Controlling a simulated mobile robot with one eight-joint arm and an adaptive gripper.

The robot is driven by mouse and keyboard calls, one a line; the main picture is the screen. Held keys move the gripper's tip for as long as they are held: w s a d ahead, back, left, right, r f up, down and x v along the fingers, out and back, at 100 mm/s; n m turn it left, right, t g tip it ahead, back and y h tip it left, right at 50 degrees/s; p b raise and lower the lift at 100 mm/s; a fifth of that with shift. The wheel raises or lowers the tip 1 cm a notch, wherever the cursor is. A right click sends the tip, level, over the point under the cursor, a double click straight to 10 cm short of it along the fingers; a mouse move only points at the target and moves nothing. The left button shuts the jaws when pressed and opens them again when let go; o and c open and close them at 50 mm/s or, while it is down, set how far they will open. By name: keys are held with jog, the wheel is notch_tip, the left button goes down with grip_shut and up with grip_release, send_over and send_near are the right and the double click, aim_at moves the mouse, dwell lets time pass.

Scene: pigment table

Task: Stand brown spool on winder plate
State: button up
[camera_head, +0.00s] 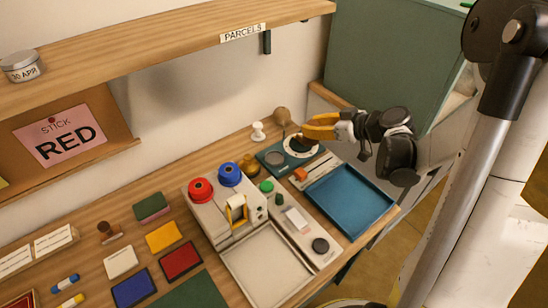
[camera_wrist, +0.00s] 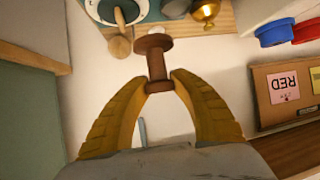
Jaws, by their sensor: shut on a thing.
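The brown spool (camera_wrist: 157,62) is between the yellow fingertips of my gripper (camera_wrist: 160,81) in the wrist view, with its wider end beyond the tips. My gripper (camera_head: 306,130) is shut on it. In the head view the spool is small and partly hidden at the fingertips, near the white round plate (camera_head: 290,149) on a teal base (camera_head: 264,157), which I take for the winder plate. In the wrist view that plate (camera_wrist: 104,14) shows at the top edge, apart from the spool in the picture. I cannot tell the height gap.
A wooden knob (camera_head: 282,116) stands behind the plate and a white knob (camera_head: 258,131) to its left. A shelf (camera_head: 160,45) overhangs the back.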

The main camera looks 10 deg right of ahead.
jog(key=w+a+f+b, duration=0.1)
jog(key=a+f, duration=0.1)
jog(key=a, duration=0.1)
jog(key=w+a+f+b, duration=0.2)
jog(key=a, duration=0.1)
jog(key=w+a+f+b, duration=0.1)
jog(key=w+a+f, duration=0.1)
jog(key=a+f, duration=0.1)
jog(key=shift+w+a+b, duration=0.2)
jog(key=shift+a+b, duration=0.15)
jog(key=shift+a, duration=0.1)
jog(key=shift+f+b, duration=1.1)
jog(key=shift+f, duration=0.8)
grip_shut()
jog(key=shift+f, duration=0.2)
jog(key=o, duration=1.1)
grip_release()
jog(key=shift+r, duration=0.1)
